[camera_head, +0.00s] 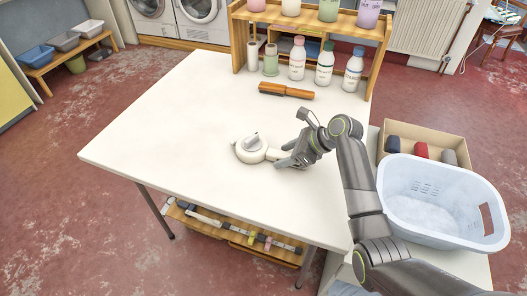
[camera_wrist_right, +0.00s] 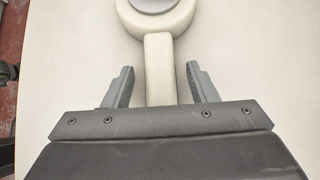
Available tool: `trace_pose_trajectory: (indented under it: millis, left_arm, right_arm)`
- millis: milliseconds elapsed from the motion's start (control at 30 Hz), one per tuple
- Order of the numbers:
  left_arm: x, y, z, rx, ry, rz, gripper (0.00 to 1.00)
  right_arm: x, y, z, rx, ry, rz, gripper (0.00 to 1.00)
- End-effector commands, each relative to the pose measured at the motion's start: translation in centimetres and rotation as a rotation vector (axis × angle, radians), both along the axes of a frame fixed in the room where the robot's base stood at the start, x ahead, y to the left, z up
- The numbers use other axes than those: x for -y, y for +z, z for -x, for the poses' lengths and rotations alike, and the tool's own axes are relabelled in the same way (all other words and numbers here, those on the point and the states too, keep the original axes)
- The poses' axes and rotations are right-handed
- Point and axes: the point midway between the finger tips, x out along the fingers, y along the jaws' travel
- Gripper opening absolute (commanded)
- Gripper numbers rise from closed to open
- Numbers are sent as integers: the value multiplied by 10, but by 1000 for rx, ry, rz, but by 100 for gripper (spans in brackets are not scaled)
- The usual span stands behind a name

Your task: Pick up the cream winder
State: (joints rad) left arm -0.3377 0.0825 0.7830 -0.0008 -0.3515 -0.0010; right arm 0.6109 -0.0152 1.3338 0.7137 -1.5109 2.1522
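The cream winder (camera_head: 250,149) lies on the white table (camera_head: 150,130), with a round body, a grey top and a short handle pointing right. My right gripper (camera_head: 287,154) is at the handle end. In the right wrist view the winder's handle (camera_wrist_right: 160,65) runs between the two fingers of my right gripper (camera_wrist_right: 160,88). The fingers are apart, with a gap on each side of the handle. The round body lies beyond the fingertips, cut off by the top edge of that view. My left gripper is in neither view.
A brown-handled brush (camera_head: 286,91) lies behind the winder. A wooden shelf (camera_head: 378,35) with several bottles stands at the table's back. A white laundry basket (camera_head: 440,225) and a cardboard box (camera_head: 457,140) are at the right. The table's left side is clear.

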Motion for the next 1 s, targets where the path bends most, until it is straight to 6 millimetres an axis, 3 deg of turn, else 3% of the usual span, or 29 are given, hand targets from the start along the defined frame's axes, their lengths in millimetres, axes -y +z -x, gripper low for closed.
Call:
trace_pose_trajectory:
  millis: [33, 400, 667, 1000]
  left_arm:
    - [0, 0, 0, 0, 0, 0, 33]
    - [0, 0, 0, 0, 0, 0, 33]
    - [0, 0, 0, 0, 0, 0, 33]
    - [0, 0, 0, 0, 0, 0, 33]
  right_arm:
    - [0, 0, 0, 0, 0, 0, 45]
    - [0, 1, 0, 2, 0, -1, 0]
    - [0, 8, -1, 4, -1, -1, 0]
    - [0, 73, -1, 5, 1, 0, 0]
